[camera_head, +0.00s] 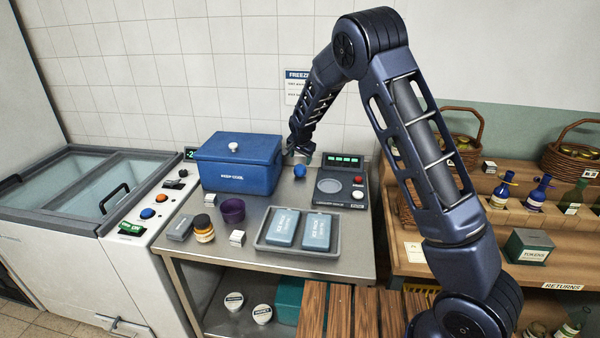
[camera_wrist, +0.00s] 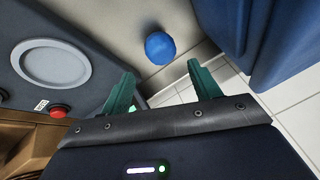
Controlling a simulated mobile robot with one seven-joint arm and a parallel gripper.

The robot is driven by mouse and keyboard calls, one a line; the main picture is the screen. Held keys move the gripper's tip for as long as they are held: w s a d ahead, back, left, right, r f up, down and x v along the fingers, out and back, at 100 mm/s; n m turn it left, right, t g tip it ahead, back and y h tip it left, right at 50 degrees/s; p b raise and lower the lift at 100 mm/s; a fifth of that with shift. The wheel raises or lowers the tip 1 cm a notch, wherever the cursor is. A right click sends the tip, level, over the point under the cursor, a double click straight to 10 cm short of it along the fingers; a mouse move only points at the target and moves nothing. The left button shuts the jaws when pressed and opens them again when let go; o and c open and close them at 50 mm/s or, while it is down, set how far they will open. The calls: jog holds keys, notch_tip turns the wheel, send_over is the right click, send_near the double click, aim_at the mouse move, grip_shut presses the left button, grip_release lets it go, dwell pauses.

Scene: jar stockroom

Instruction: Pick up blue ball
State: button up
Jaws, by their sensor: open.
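The blue ball (camera_head: 300,171) rests on the steel table between the blue lidded box and the dark scale unit. In the wrist view the ball (camera_wrist: 160,48) lies beyond the fingertips, roughly centred between them and apart from both. My gripper (camera_head: 303,150) is above and just behind the ball in the head view, partly hidden by its own wrist. In the wrist view my gripper (camera_wrist: 161,78) has two green fingers spread wide with nothing between them.
The blue box (camera_head: 238,165) stands close left of the ball. The scale unit (camera_head: 342,183) stands close right. A grey tray (camera_head: 262,238) with two ice packs lies in front. A purple cup (camera_head: 232,210) and an orange-labelled jar (camera_head: 203,229) stand at front left. A tiled wall is behind.

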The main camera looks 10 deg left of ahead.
aim_at(300, 167)
jog(key=x, duration=1)
jog(key=shift+w+d+f, duration=0.1)
jog(key=shift+w+f, duration=0.15)
jog(key=c, duration=0.7)
jog(key=shift+c, duration=0.2)
